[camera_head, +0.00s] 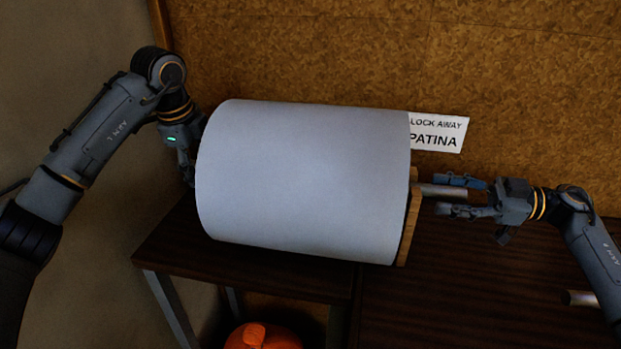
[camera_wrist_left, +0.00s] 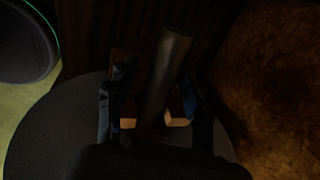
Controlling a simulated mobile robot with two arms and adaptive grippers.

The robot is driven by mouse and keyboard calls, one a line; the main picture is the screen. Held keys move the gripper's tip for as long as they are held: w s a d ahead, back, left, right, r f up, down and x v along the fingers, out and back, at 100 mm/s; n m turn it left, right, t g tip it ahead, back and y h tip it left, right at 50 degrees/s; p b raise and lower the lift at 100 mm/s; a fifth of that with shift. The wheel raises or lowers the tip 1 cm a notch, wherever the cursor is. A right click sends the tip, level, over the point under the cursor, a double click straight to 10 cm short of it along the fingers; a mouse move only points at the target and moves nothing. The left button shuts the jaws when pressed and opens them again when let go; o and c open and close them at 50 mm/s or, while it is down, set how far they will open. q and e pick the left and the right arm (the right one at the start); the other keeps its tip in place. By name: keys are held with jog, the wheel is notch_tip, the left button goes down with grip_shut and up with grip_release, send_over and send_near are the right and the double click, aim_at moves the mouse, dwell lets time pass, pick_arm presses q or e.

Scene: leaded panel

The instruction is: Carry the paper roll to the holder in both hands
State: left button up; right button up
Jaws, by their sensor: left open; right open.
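The paper roll (camera_head: 305,182) is a large white cylinder lying on its side above a dark table. A metal core bar (camera_head: 445,189) sticks out of its right end, past a wooden upright piece (camera_head: 410,222). My right gripper (camera_head: 440,194) is open, with its fingers on either side of that bar. My left gripper (camera_head: 186,168) is at the roll's left end, partly hidden by it. In the left wrist view its open fingers (camera_wrist_left: 154,95) have a bar (camera_wrist_left: 166,72) between them, with the roll's dark end (camera_wrist_left: 45,135) behind. Contact with the bars cannot be told.
The dark wooden table (camera_head: 480,285) has bare room to the right of the roll. A short metal bar end (camera_head: 582,298) shows at lower right, partly behind my right arm. A label (camera_head: 438,132) hangs on the cork wall. An orange object (camera_head: 262,337) is below the table.

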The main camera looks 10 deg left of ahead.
pick_arm(q)
jog(key=shift+c, duration=0.4)
pick_arm(e)
jog(key=shift+c, duration=0.4)
pick_arm(q)
grip_shut()
pick_arm(e)
grip_shut()
